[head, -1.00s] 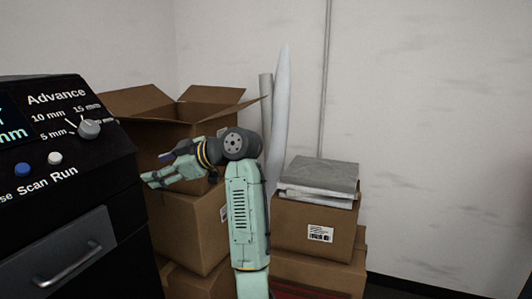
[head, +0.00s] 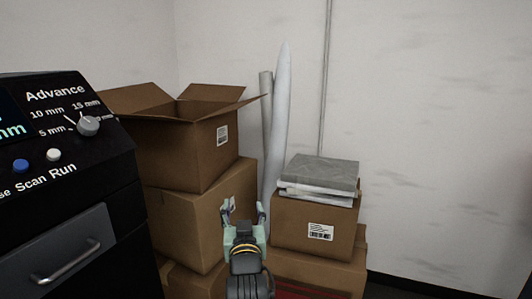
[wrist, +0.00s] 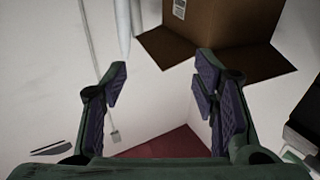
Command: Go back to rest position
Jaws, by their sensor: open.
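My gripper (head: 244,212) is low in the middle of the head view, with its fingers pointing up and away from me. The fingers are spread apart and nothing is between them. In the wrist view my gripper (wrist: 160,88) also shows open and empty, with purple pads on both fingers. It appears in front of the stacked cardboard boxes in the head view; I cannot tell how far it is from them.
A black machine (head: 70,180) with a knob (head: 88,126), blue and white buttons and a drawer handle stands at left. An open carton (head: 205,150) tops the box stack. A smaller box (head: 300,225) bears grey sheets (head: 320,172). White rolls (head: 279,130) lean against the wall.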

